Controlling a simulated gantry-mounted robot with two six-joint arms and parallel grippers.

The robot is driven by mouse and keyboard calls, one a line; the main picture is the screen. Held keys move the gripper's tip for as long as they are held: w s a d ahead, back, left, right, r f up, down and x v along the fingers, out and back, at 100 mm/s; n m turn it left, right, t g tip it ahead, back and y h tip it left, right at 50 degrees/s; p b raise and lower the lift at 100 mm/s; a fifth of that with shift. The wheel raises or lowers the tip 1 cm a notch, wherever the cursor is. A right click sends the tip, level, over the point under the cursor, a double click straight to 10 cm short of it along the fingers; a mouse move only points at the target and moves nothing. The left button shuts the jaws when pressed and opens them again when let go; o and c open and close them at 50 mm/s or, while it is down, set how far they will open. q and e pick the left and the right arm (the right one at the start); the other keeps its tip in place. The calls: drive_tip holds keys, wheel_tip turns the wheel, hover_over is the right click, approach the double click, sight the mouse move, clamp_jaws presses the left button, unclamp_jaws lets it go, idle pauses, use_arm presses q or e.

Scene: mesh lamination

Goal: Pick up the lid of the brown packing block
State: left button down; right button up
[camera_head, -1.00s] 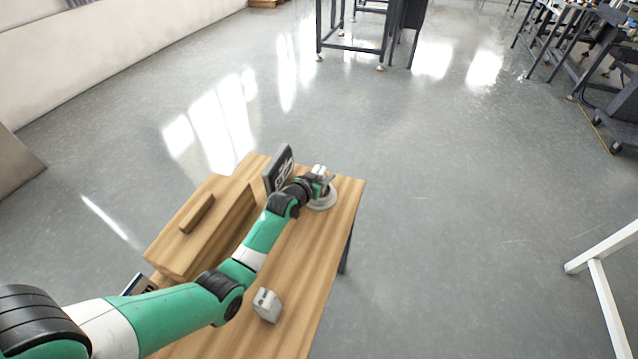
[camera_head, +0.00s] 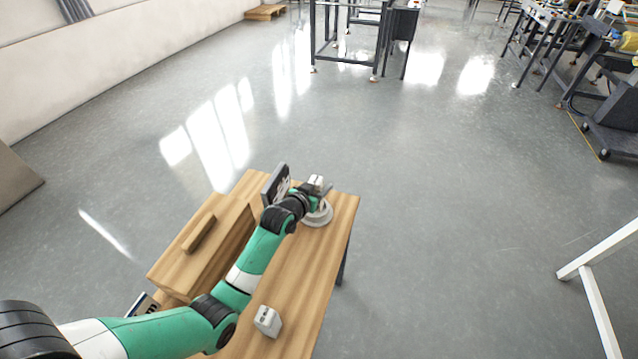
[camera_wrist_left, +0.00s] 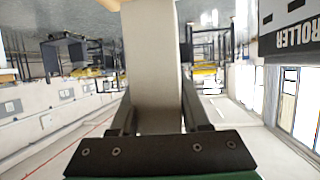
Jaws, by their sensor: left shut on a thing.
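The brown packing block (camera_head: 175,270) is a wooden box on the left of the wooden table. Its lid (camera_head: 225,215) lies on top and carries a bar-shaped handle (camera_head: 199,233). My left gripper (camera_head: 317,185) is at the table's far right end, well apart from the lid, above a round grey disc (camera_head: 318,216). In the left wrist view, my left gripper (camera_wrist_left: 157,105) is shut on a pale block (camera_wrist_left: 152,50) that stands between its fingers. My right gripper is not in view.
A dark upright panel (camera_head: 275,184) stands beside my left gripper; its lettering shows in the wrist view (camera_wrist_left: 290,25). A small grey block (camera_head: 267,321) sits near the front of the table (camera_head: 310,270). My left forearm passes over the table, right of the box.

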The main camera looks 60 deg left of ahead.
sight(319, 186)
use_arm(q)
drive_tip(key=r, duration=0.1)
drive_tip(key=d+r+p, duration=0.1)
drive_tip(key=s+d+r, duration=0.1)
drive_tip(key=r, duration=0.1)
drive_tip(key=shift+d, duration=0.25)
drive_tip(key=s+d+r+p, duration=0.2)
drive_tip(key=s+d, duration=0.1)
drive_tip(key=d, duration=0.5)
drive_tip(key=shift+r+p, duration=0.15)
drive_tip(key=shift+p, duration=0.15)
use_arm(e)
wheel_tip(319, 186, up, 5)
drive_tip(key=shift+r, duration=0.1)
